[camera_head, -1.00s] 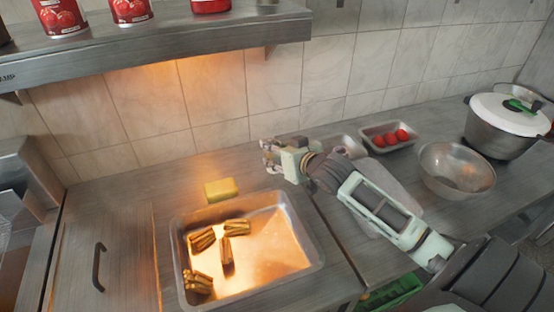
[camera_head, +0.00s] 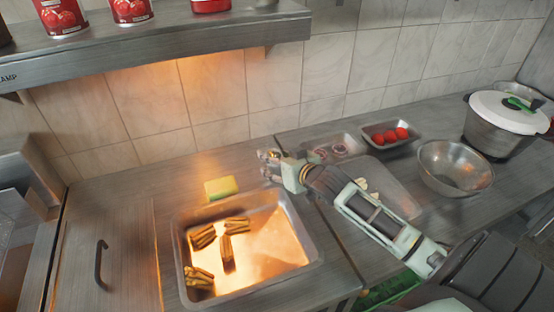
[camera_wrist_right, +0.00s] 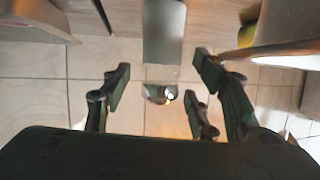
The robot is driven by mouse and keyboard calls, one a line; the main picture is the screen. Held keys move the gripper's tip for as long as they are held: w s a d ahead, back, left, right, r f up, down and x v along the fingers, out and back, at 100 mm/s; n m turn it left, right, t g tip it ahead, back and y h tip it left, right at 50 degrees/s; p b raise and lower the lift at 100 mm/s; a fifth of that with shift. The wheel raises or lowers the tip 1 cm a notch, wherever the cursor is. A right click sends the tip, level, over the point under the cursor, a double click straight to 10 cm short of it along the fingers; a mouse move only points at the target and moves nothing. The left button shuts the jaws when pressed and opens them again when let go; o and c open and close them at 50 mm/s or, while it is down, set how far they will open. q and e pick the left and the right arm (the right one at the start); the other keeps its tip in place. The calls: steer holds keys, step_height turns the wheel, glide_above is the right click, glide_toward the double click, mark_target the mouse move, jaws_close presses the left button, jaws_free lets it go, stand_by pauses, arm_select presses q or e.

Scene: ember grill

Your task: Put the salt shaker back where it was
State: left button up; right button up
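In the head view my right arm reaches left across the counter, and its gripper (camera_head: 268,168) is near the back right corner of the bright pan. In the right wrist view the gripper (camera_wrist_right: 160,88) has its fingers spread, with a clear gap between them. A small shiny metal piece (camera_wrist_right: 158,93) with a bright glint shows in that gap, touching neither finger. A plain grey upright shape (camera_wrist_right: 163,32) stands above it in that picture. I cannot tell which of these, if either, is the salt shaker. The head view shows no clear shaker. My left gripper is out of view.
A lit steel pan (camera_head: 303,215) holds several grilled pieces. A shelf (camera_head: 150,52) with red cans (camera_head: 130,8) overhangs at left. Right are a tomato tray (camera_head: 368,137), bowl (camera_head: 455,168) and lidded pot (camera_head: 503,125).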

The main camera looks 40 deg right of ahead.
steer(key=shift+r, duration=0.2)
steer(key=shift+s, duration=0.35)
steer(key=b+v, duration=0.1)
steer(key=v, duration=1)
steer(key=shift+s+r, duration=0.15)
steer(key=shift+r, duration=0.05)
